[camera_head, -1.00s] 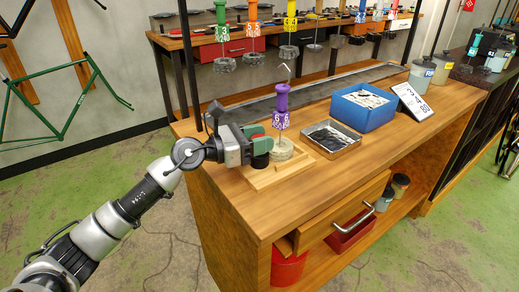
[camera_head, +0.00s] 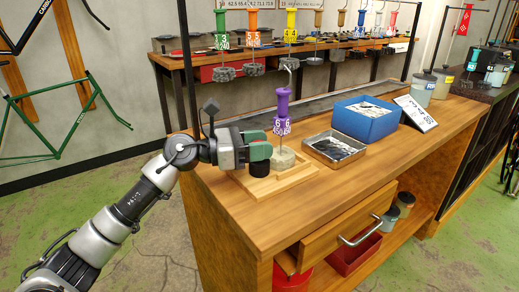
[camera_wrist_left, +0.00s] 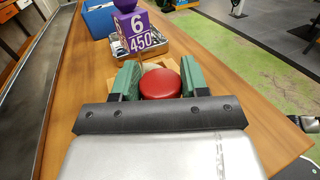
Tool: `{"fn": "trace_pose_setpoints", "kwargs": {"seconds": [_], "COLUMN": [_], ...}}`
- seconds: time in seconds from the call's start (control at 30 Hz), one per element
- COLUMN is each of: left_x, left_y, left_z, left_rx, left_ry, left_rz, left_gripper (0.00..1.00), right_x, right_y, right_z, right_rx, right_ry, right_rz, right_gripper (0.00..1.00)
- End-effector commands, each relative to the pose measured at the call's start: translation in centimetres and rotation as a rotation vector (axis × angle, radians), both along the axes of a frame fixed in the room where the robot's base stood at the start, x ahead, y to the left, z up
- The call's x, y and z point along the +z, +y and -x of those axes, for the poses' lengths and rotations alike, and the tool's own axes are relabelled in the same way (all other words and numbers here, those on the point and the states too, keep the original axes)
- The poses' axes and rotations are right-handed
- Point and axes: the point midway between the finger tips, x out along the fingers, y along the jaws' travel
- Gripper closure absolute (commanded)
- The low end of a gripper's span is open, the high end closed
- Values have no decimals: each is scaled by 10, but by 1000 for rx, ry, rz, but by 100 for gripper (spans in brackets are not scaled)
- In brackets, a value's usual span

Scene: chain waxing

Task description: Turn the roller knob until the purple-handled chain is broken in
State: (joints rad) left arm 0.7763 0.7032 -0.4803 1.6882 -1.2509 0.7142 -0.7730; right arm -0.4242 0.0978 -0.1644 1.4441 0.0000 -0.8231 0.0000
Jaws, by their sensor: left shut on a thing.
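The purple-handled chain hangs upright by its purple handle (camera_head: 283,101) from a hook, with a tag reading 6 and 450 below the handle. Its pale, waxy chain bundle (camera_head: 284,158) sits low over the wooden roller base (camera_head: 285,184). My left gripper (camera_head: 258,152) is at the base's left side, beside the chain. In the left wrist view its two green fingers are shut on the red, round roller knob (camera_wrist_left: 160,84). In the head view the fingers mostly hide the knob. The purple tag (camera_wrist_left: 135,32) stands just beyond the knob in the wrist view. My right gripper is not in view.
A metal tray (camera_head: 334,148) with dark pieces lies right of the base. A blue box (camera_head: 366,119) and a white sign (camera_head: 415,113) stand farther right. Other coloured-handled chains hang behind, such as the yellow one (camera_head: 291,24). The bench's front right top is clear.

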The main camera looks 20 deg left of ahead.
Motion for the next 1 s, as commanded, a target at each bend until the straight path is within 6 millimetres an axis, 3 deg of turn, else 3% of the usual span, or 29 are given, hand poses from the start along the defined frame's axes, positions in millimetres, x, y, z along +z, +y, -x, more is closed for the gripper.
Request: {"fn": "trace_pose_setpoints", "kwargs": {"seconds": [0.57, 0.6, 0.7, 1.0], "left_x": [0, 0, 0, 0], "left_y": [0, 0, 0, 1], "left_z": [0, 0, 0, 0], "left_rx": [-8, -8, -8, -7], "left_ry": [1, 1, 1, 0], "left_rz": [0, 0, 0, -1], "left_gripper": [79, 50, 34, 32], "right_x": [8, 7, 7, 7], "right_y": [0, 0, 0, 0], "right_z": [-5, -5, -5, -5], "right_rx": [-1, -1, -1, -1], "right_ry": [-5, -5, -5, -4], "right_rz": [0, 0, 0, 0], "right_gripper": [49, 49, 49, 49]}}
